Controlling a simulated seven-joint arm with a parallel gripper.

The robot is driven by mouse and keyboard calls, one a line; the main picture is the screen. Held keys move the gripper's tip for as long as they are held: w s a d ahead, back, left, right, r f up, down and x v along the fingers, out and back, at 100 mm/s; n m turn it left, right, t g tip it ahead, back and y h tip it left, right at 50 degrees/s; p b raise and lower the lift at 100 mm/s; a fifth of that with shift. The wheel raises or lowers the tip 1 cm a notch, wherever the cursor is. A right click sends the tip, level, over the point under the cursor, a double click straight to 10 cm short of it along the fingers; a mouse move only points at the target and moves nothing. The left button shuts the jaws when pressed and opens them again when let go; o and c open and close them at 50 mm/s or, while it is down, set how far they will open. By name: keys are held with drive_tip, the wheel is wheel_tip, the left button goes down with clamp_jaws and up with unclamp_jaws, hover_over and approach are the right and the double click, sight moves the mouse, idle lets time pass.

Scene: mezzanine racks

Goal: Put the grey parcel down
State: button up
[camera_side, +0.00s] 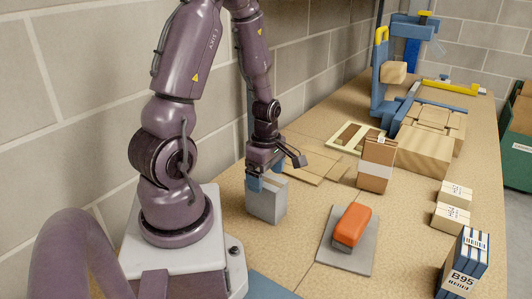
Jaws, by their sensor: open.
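The grey parcel (267,205) stands upright on the tan worktop, close to the right of my arm's base. My gripper (267,180) is at the parcel's top, with its blue fingertips pointing down beside the upper edge. The jaws are open. One blue finger shows against the parcel's near left side; the other is partly hidden, so I cannot tell whether either finger touches it.
An orange block (351,226) lies on a grey plate (335,258) to the right. A brown parcel (376,165) with a pale band stands behind it. Small cartons (451,216) and a B95 box (464,262) stand at right. A blue clamp frame (381,85) is at the back.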

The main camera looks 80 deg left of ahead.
wheel_tip(320, 180, up, 7)
drive_tip(key=shift+d+r, duration=0.1)
drive_tip(key=shift+r, duration=0.1)
drive_tip(key=d+r+m+t, duration=0.5)
drive_tip(key=d+r+m, duration=1.2)
drive_tip(key=m, duration=1)
drive_tip(key=shift+w+d+r+t, duration=0.25)
drive_tip(key=shift+d+t, duration=0.05)
